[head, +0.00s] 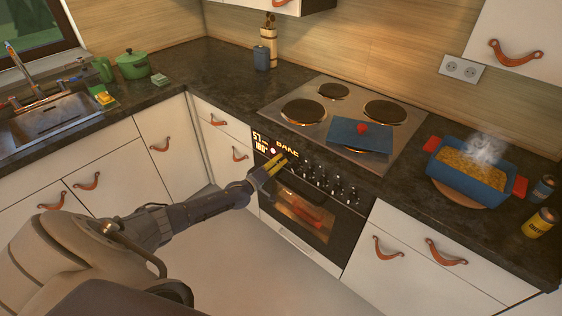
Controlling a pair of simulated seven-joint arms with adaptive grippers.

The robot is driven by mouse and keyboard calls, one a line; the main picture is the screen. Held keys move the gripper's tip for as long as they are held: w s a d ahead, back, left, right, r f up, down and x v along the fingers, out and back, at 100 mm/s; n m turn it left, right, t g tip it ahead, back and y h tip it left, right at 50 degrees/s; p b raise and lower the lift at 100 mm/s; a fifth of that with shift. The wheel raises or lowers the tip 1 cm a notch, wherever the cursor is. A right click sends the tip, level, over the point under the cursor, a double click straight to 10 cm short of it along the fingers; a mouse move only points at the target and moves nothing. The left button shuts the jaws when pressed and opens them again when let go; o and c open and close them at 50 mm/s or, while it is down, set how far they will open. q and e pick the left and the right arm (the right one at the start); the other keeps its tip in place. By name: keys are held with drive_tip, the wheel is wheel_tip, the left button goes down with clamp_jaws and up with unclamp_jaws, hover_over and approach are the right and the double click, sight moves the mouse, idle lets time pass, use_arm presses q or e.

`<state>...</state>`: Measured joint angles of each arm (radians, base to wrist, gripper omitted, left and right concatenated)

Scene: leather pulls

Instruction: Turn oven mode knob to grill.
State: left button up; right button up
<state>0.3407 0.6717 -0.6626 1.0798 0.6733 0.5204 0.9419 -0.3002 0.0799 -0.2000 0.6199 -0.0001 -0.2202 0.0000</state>
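The oven (325,228) is set under the cooktop, with a black control panel carrying several knobs (338,187) in a row. Its lit display (287,147) appears to read BAKE, with a temperature of about 180° at its left. My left gripper (276,165) has yellow fingertips and is at the left part of the panel, just below the display. It covers whatever knob is there, so I cannot tell whether it touches or grips it. The mode knob's pointer is not readable. My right gripper is not in view.
A blue lid (359,135) with a red knob lies on the cooktop (300,128). A steaming blue dish (467,176) with red handles stands on a round board at the right, near two jars. Cabinet drawers with leather pulls flank the oven. The floor before it is clear.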

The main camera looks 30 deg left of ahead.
use_arm(q)
drive_tip(key=shift+w+d, duration=0.1)
drive_tip(key=shift+w, duration=0.65)
clamp_jaws()
